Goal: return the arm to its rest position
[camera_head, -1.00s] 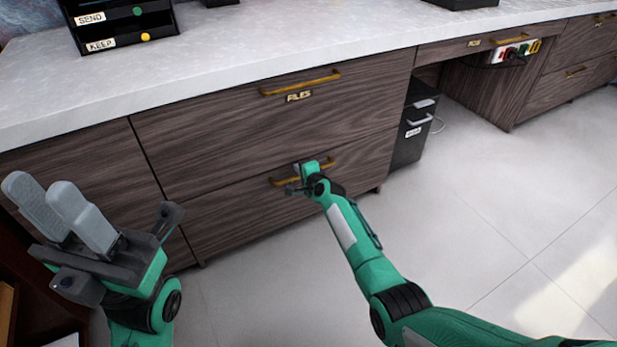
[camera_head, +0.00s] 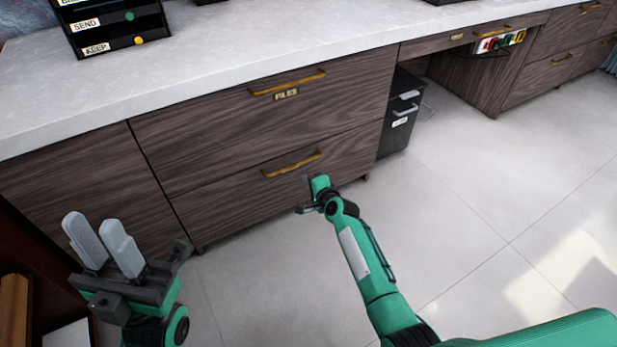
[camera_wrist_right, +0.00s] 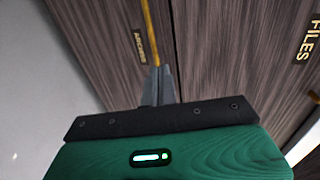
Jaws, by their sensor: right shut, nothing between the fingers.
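My right gripper (camera_head: 305,193) is in front of the lower part of the wooden drawer unit, just below the lower drawer's brass handle (camera_head: 291,164) in the head view. In the right wrist view its two fingers (camera_wrist_right: 159,75) are together with nothing between them. The lower handle (camera_wrist_right: 150,30) runs up the picture beyond the fingertips, and the gripper does not hold it. My left gripper (camera_head: 93,220) is at the lower left of the head view, its pale fingers pointing up, apart and empty.
The upper FILES drawer (camera_head: 220,125) and the lower drawer (camera_head: 235,185) look closed. A pale countertop (camera_head: 230,50) bears a black letter tray (camera_head: 108,35). A black bin (camera_head: 400,115) stands right of the drawers. The floor (camera_head: 480,210) at the right is clear.

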